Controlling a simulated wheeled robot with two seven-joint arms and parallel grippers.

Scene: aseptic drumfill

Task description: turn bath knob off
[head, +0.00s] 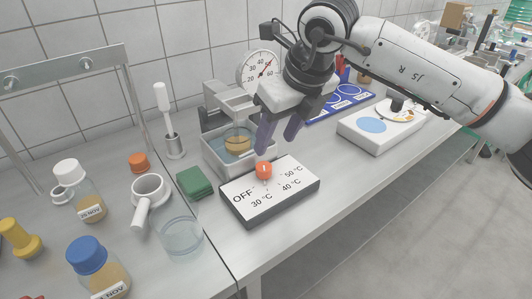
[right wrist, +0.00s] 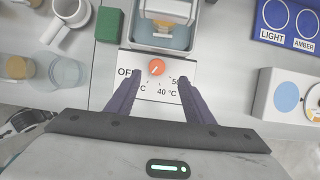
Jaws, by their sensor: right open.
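The bath knob (head: 264,171) is a small orange dial with a pale pointer mark. It sits near the back edge of a white control panel (head: 282,198) printed OFF, 30 °C, 40 °C and 50 °C. The knob also shows in the right wrist view (right wrist: 156,67). I cannot tell surely which label the mark points to. My right gripper (head: 278,142) is open and empty, with its dark fingers above and just behind the panel in the head view. In the right wrist view its fingertips (right wrist: 160,76) lie on either side of the knob, apart from it. My left gripper is out of view.
The water bath (head: 239,150) with an amber-filled beaker stands behind the panel. A green block (head: 195,182) lies left of it, near a glass beaker (head: 181,237), a white mug and capped bottles. A white device (head: 372,133) with a blue disc stands to the right. The bench front edge is clear.

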